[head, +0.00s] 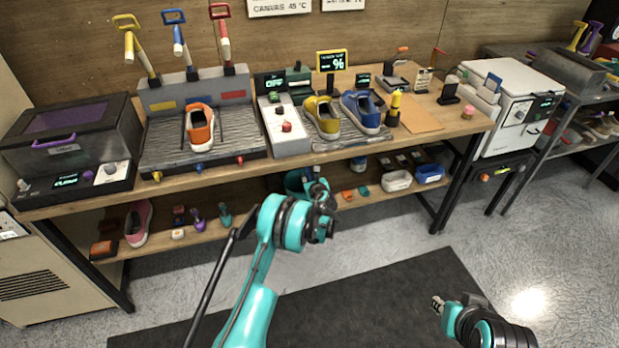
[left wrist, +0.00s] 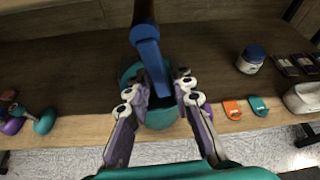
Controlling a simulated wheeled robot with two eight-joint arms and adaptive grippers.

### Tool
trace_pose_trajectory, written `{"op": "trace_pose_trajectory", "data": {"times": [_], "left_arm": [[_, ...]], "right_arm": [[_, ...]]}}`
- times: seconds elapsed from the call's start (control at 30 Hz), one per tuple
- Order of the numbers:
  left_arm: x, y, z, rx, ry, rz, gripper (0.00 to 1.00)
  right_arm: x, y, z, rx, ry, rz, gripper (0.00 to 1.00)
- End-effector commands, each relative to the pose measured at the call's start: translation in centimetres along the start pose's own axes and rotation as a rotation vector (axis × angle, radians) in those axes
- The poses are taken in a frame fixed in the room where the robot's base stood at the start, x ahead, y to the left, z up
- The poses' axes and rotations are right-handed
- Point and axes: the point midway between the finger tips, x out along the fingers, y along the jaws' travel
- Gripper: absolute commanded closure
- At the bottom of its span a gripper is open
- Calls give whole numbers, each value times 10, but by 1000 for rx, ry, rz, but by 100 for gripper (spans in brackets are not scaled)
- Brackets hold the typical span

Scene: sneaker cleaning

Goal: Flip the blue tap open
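The blue tap (head: 178,40) stands at the back of the wash basin, between a yellow tap (head: 130,42) and a red tap (head: 222,38). It has a blue loop on top and a pale spout; its flow is too small to tell. My left gripper (head: 322,208) is in front of the lower shelf, well below and right of the taps. In the left wrist view its fingers (left wrist: 160,80) are apart, with a blue bar-like thing (left wrist: 148,58) between or behind them; contact cannot be told. My right gripper (head: 438,304) is low at the right, its fingers unclear.
The basin (head: 225,145) holds an orange sneaker (head: 200,127). Yellow (head: 323,118) and blue (head: 361,111) sneakers stand to its right. A teal bucket (left wrist: 160,118) is on the lower shelf behind my left gripper. The shop's workbench edge lies between that gripper and the taps.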

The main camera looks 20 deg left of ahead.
Motion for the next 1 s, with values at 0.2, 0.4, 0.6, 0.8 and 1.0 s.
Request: {"op": "trace_pose_trajectory", "data": {"times": [0.2,0.4,0.6,0.8,1.0], "left_arm": [[-20,-1,0,-1,1,-2,78],[-64,-1,0,1,1,-2,78],[-101,0,0,1,0,-1,78],[-118,0,0,0,0,0,78],[-120,0,0,0,0,0,78]], "right_arm": [[0,0,0,0,0,0,74],[0,0,0,0,0,0,74],[0,0,0,0,0,0,74],[0,0,0,0,0,0,74],[0,0,0,0,0,0,74]]}}
